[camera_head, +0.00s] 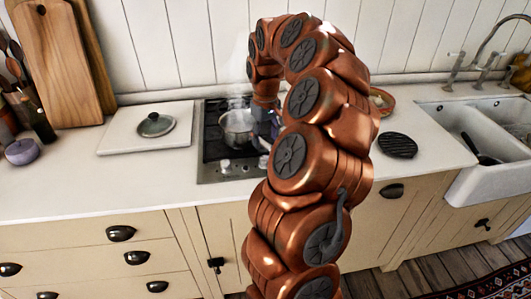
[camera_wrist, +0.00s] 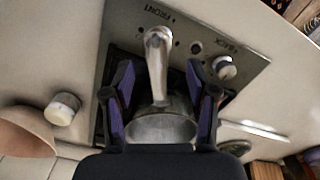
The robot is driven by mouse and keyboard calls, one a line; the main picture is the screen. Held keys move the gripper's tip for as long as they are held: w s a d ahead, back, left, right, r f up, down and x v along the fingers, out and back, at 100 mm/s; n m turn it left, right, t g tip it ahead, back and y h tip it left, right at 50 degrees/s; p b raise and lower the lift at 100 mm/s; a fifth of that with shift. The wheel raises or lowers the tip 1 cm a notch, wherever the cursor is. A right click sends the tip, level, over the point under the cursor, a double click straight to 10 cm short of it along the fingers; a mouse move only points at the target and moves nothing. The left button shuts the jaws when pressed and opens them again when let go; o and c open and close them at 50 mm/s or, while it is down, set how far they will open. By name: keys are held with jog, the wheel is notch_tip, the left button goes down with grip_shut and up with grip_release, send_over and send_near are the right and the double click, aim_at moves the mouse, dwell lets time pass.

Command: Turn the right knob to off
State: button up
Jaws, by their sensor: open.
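The steel stove (camera_head: 208,172) is set in the counter, with two knobs on its front strip. The left knob (camera_head: 225,165) is clear in the head view and also shows in the wrist view (camera_wrist: 224,67), beside the lettering BACK. The right knob (camera_head: 252,165) is close to my arm in the head view. In the wrist view the pot handle largely covers the area by the lettering FRONT. My gripper (camera_wrist: 158,75) is open above the stove, its purple-padded fingers on either side of the handle of a steaming pot (camera_head: 238,128). I see no contact with a knob.
The pot's handle (camera_wrist: 157,65) sticks out toward the knobs. A white board (camera_head: 120,141) with a lid (camera_head: 156,125) lies left of the stove. A dark round trivet (camera_head: 397,145) and a sink (camera_head: 460,150) are to the right. The counter front is clear.

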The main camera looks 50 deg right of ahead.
aim_at(265, 158)
jog(key=shift+f+p, duration=1.15)
jog(key=shift+f, duration=2.65)
jog(key=shift+c, duration=0.3)
grip_shut()
jog(key=shift+f+m+b, duration=0.2)
jog(key=shift+m+b, duration=0.2)
jog(key=shift+b, duration=1)
jog(key=shift+r+m, duration=0.2)
jog(key=shift+m, duration=0.1)
